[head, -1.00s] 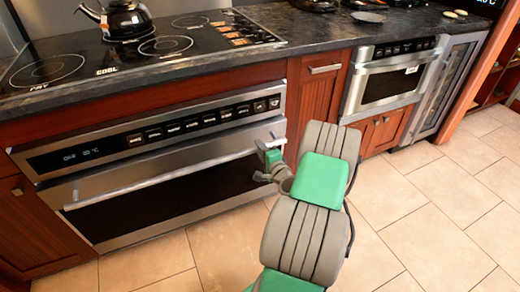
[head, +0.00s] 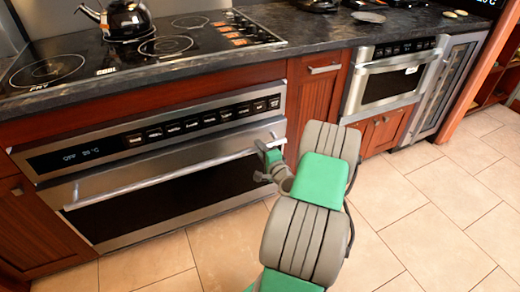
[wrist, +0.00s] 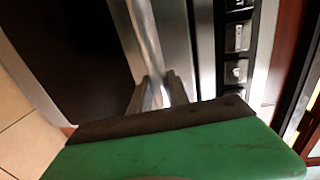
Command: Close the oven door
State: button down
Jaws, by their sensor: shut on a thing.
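The oven (head: 150,165) is built in under the cooktop at the left. Its door (head: 150,205) has a steel frame and dark glass, stands upright and looks flush or nearly flush with the front; I cannot tell if a small gap is left. A long silver handle bar (head: 160,179) runs across the door's upper part. My gripper (head: 268,153) is shut on the handle near its right end. In the wrist view the handle (wrist: 146,35) runs down between my fingertips (wrist: 163,92), and the green gripper body hides the rest below.
A control panel (head: 160,133) with several buttons sits above the door. A kettle (head: 127,20) stands on the cooktop (head: 90,65). A second, smaller oven (head: 388,80) is at the right. The tiled floor (head: 440,215) is clear at the right.

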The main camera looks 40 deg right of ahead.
jog(key=shift+f, duration=0.25)
jog(key=shift+w+d+r+p, duration=0.2)
jog(key=shift+w+r, duration=0.1)
jog(key=shift+w, duration=0.45)
jog(key=shift+w+d+r+p, duration=0.2)
jog(key=shift+w+r, duration=0.05)
jog(key=shift+w, duration=0.45)
jog(key=c, duration=1.3)
grip_release()
jog(key=shift+w, duration=0.15)
jog(key=shift+o, duration=0.2)
jog(key=v, duration=0.8)
jog(key=shift+p, duration=0.45)
